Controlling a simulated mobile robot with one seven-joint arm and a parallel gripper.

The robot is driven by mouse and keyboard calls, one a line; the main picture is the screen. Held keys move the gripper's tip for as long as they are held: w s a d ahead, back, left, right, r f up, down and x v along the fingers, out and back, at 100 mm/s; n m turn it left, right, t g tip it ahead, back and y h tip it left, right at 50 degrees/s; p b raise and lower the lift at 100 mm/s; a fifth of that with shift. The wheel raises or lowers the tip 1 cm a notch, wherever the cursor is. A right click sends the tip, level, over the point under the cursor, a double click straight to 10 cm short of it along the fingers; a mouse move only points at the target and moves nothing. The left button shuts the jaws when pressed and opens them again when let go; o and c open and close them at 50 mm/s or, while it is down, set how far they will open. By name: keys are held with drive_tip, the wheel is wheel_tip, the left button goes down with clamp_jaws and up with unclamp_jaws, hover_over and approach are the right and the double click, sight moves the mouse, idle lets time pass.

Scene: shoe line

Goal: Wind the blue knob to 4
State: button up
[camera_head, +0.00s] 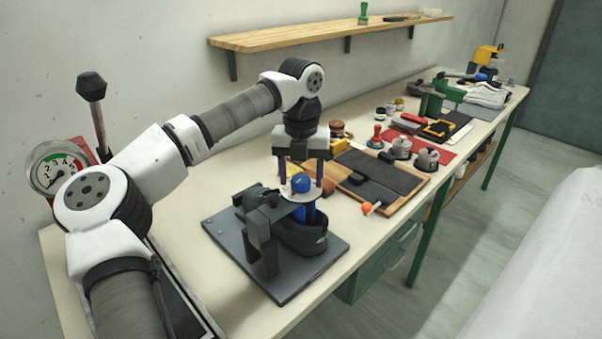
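The blue knob (301,182) sits on a pale round dial (288,194) on top of a dark press-like device. The device stands on a grey base plate (310,268) and holds a black shoe-like form (303,238). The dial's markings are too small to read, so I cannot tell the knob's setting. My gripper (301,178) points straight down over the knob. Its two fingers stand on the left and right of the knob, with a small gap visible on each side. The fingers look open and not closed on it.
A round gauge (55,170) with numbers and a black-topped lever (92,88) stand at the left by the wall. A wooden board with dark pads (388,172), an orange-ended tool (368,207) and grey-lidded pots (426,160) lie right of the device. A wooden shelf (320,34) hangs above.

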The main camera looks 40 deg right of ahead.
drive_tip(key=c, duration=0.9)
